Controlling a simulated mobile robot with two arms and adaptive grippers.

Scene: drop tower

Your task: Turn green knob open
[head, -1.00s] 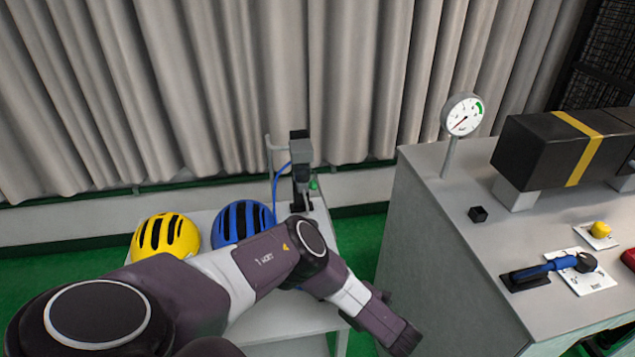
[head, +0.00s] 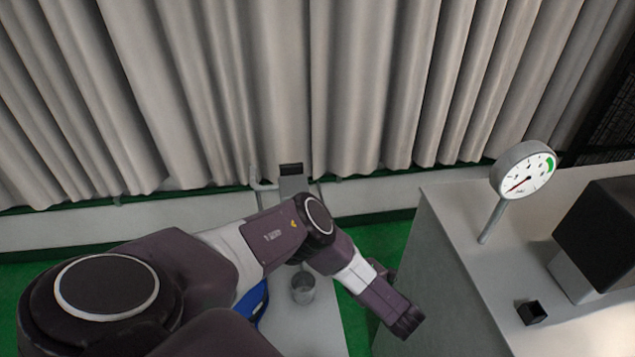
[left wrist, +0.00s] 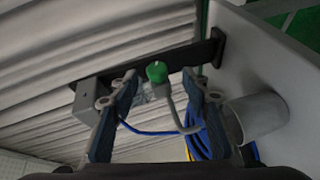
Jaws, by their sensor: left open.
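The green knob (left wrist: 157,72) shows in the left wrist view, at the end of a grey fitting in front of a dark bar. My left gripper (left wrist: 160,80) is open, with one blue-grey finger on each side of the knob in the picture. The knob appears a little beyond or between the fingertips; I cannot tell the exact depth. No contact is visible. My right gripper is not in view.
A grey cup (left wrist: 257,117) stands right of the left gripper; blue and yellow hoses (left wrist: 197,140) hang below the fingers. In the head view, a dial gauge (head: 523,171) and a small black cube (head: 531,312) stand on the right cabinet (head: 455,235). A pleated curtain (head: 350,80) hangs behind.

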